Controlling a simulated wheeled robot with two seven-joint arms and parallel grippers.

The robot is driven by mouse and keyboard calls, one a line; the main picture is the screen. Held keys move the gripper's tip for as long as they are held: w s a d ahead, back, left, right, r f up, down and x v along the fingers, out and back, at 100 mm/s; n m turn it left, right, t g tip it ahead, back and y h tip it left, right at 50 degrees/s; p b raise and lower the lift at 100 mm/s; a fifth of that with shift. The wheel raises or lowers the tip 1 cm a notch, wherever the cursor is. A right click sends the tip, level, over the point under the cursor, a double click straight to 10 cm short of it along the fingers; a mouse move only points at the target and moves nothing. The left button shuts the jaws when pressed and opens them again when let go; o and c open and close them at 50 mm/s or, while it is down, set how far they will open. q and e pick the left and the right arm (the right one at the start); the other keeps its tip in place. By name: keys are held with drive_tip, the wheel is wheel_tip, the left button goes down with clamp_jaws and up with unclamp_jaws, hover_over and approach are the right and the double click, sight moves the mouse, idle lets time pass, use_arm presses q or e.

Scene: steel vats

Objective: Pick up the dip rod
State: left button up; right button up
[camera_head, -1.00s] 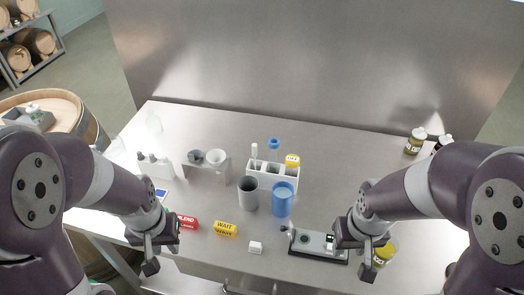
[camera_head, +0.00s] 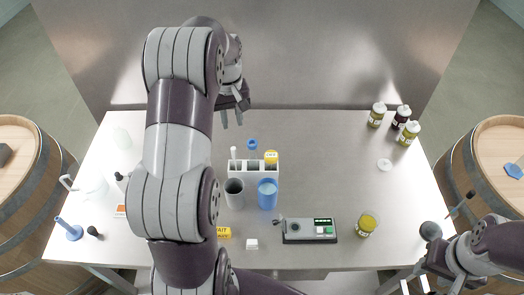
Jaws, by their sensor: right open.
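My left arm hides part of the table's left half.
A right barrel (camera_head: 478,150) and left barrel (camera_head: 35,165) flank the steel table (camera_head: 330,165). The table's centre right is mostly clear.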

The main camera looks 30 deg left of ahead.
sight(233, 148)
use_arm(q)
drive_tip(key=f, duration=0.1)
drive_tip(key=s+f, duration=0.1)
drive_tip(key=f, duration=0.1)
drive_tip(key=shift+d, duration=0.1)
drive_tip(key=f+p, duration=0.2)
drive_tip(key=f, duration=0.2)
drive_tip(key=f+p, duration=0.2)
drive_tip(key=f, duration=0.3)
drive_tip(key=shift+w+a+f+p, duration=0.15)
drive_tip(key=shift+w+a+p, duration=0.05)
drive_tip(key=shift+p, duration=0.1)
drive_tip(key=shift+f, duration=0.2)
clamp_jaws()
